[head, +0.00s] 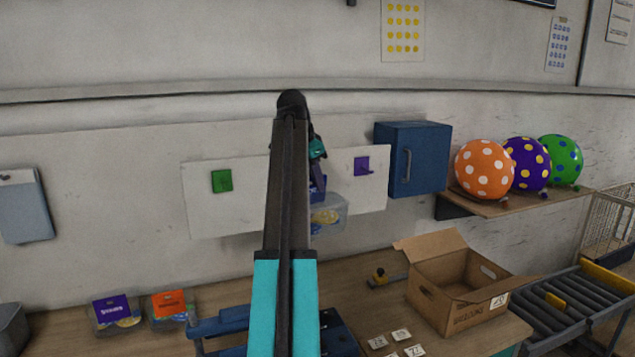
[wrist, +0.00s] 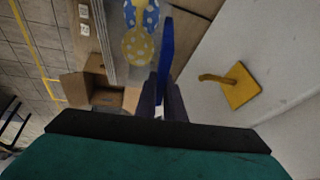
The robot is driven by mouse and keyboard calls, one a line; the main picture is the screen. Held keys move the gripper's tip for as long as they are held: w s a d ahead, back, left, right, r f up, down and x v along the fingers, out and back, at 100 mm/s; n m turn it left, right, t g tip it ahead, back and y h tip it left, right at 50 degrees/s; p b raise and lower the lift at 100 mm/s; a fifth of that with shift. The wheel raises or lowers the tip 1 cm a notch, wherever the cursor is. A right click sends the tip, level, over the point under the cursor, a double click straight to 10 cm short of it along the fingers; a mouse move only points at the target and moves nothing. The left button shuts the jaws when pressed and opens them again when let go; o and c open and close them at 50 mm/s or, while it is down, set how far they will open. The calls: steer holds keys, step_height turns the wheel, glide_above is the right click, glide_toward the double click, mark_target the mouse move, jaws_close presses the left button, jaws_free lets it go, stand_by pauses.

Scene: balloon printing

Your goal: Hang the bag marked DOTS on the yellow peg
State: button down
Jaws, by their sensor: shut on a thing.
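My gripper (wrist: 162,105) is shut on a clear bag with a blue header card (wrist: 166,50), seen nearly edge-on. Dotted blue and yellow balloons (wrist: 140,45) show in the bag, but no marking on the card is readable. In the head view the bag (head: 326,217) hangs in front of the white peg board (head: 240,205), partly behind my arm. The yellow peg (wrist: 241,86) is in the wrist view, on the pale board right of the bag, with a clear gap between them. My arm hides this peg in the head view.
A green peg (head: 222,181) and a purple peg (head: 362,166) are on the board. A blue cabinet (head: 420,158) is to the right. Bags with purple (head: 112,309) and orange (head: 168,304) cards lie on the bench. An open carton (head: 452,295) stands right.

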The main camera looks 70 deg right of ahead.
steer(key=shift+w+d, duration=0.1)
steer(key=shift+d, duration=0.05)
steer(key=w+d+b, duration=0.2)
steer(key=w+d, duration=0.3)
steer(key=d, duration=0.1)
steer(key=shift+w+f, duration=0.2)
steer(key=shift+f, duration=0.2)
stand_by(1.0)
steer(key=shift+w+d+f, duration=0.1)
steer(key=shift+d+f, duration=0.05)
steer(key=shift+f, duration=0.05)
stand_by(0.4)
steer(key=c, duration=1.9)
jaws_free()
steer(key=shift+d+f, duration=0.1)
steer(key=shift+o, duration=1.2)
steer(key=shift+w+d+f, duration=0.1)
steer(key=shift+w+f, duration=0.05)
steer(key=shift+w, duration=0.05)
steer(key=shift+s, duration=0.15)
